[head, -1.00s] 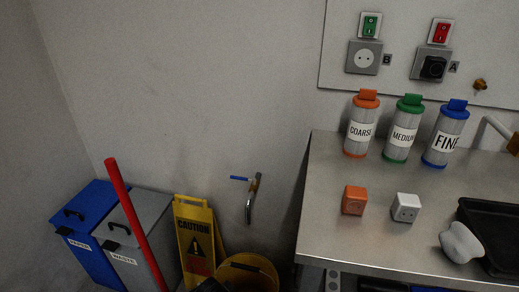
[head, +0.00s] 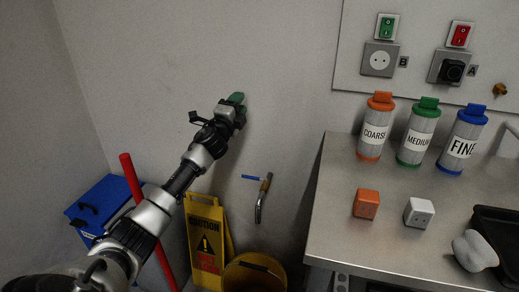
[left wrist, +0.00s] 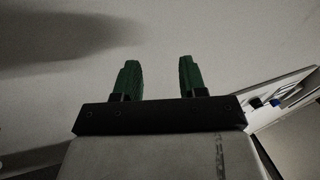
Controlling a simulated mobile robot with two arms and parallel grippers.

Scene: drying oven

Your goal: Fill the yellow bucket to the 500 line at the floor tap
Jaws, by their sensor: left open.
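The yellow bucket (head: 254,274) stands on the floor at the bottom of the head view, its lower part cut off by the frame. The floor tap (head: 262,196) is on the wall above it, with a blue lever handle (head: 250,177) pointing left and a bent metal spout. My left gripper (head: 237,98) is up near the wall, above and left of the tap, apart from it. In the left wrist view its two green fingers (left wrist: 157,80) are spread with nothing between them. My right gripper is not in view. The bucket's water level cannot be seen.
A yellow caution sign (head: 206,238) stands left of the bucket. A blue bin (head: 97,205) and a red pole (head: 147,215) are further left, partly behind my arm. A metal table (head: 330,225) with filter canisters stands right of the tap. The wall around the gripper is bare.

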